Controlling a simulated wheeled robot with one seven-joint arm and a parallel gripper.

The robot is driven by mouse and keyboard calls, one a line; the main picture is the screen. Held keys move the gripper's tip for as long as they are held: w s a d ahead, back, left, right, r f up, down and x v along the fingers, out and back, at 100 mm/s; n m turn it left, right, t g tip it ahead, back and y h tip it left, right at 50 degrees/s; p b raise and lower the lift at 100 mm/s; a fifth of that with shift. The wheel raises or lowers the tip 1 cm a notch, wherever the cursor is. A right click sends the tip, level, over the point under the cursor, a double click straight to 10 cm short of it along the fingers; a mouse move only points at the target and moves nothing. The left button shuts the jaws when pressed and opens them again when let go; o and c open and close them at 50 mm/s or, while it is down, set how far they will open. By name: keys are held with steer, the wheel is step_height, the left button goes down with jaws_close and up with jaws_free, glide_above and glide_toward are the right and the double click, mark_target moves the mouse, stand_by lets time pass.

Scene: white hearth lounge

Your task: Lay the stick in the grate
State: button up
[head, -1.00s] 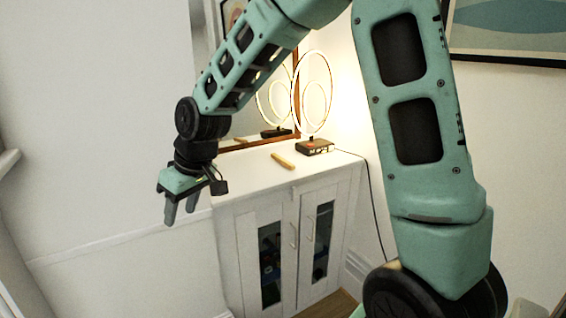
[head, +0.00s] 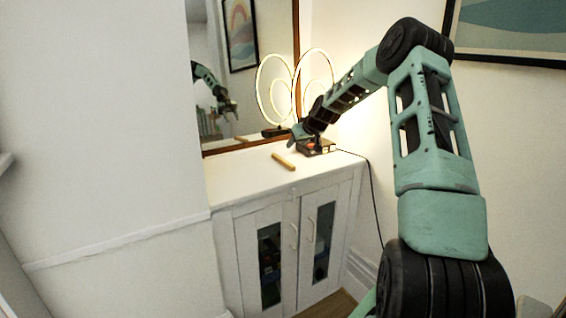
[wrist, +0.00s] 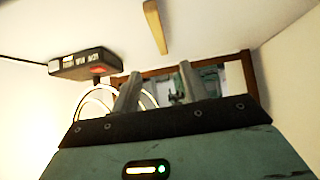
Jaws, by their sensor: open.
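The stick (head: 284,161) is a short light-wood bar lying on the white cabinet top (head: 235,190), in front of the mirror. It also shows in the wrist view (wrist: 155,27), near the top edge and beyond the fingertips. My gripper (head: 295,132) is above the back of the cabinet, beside the lamp and apart from the stick. In the wrist view my gripper (wrist: 160,70) has its two grey fingers spread with nothing between them. I see no grate in either view.
A ring lamp with a dark base (head: 318,147) stands right of the stick, close to my gripper; the base also shows in the wrist view (wrist: 85,64). A wood-framed mirror (head: 240,100) stands behind. A cord hangs at the right. The left part of the cabinet top is clear.

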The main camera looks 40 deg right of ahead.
glide_toward(283, 159)
steer(key=x, duration=0.2)
steer(key=shift+w+f+p, duration=0.15)
steer(key=shift+w+p, duration=0.1)
steer(key=shift+p, duration=0.15)
steer(key=shift+p+x, duration=0.55)
steer(key=shift+x, duration=2.35)
steer(key=shift+s+a+f, duration=0.1)
steer(key=shift+s, duration=0.05)
steer(key=shift+c, duration=0.4)
jaws_close()
